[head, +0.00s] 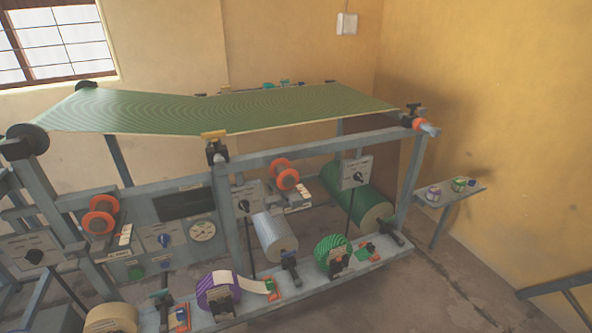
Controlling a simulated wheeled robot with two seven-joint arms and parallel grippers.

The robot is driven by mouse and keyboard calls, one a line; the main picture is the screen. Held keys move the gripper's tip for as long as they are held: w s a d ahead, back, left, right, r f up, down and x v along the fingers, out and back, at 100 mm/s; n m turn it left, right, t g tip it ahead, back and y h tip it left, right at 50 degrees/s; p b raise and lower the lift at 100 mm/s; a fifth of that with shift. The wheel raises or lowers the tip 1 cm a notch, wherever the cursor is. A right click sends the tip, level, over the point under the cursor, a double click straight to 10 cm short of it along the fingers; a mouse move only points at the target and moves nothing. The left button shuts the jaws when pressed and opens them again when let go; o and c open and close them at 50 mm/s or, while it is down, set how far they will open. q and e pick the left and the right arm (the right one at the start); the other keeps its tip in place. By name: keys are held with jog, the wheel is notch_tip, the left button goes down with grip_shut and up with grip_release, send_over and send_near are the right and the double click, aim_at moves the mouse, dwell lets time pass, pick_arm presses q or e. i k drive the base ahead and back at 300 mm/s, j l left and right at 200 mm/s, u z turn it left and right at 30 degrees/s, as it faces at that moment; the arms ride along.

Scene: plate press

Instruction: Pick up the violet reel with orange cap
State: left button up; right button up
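A small violet and pale reel (433,193) stands on a narrow grey side shelf (428,204) by the right wall. It is too small to tell whether it has an orange cap. A small green and pale reel (458,184) stands to its right. A larger violet roll (204,293) with a pale strip sits on the low front beam of the press, with no orange cap clearly visible. Neither of my grippers is in view.
The grey press frame (290,150) with a green sheet (230,110) on top fills the middle. A striped green roll (322,252) and a silver roll (272,236) sit low on it. Bare floor (460,275) lies at right, with a grey rail (560,284) beyond.

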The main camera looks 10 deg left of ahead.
aim_at(206, 291)
jog(key=u, duration=1.05)
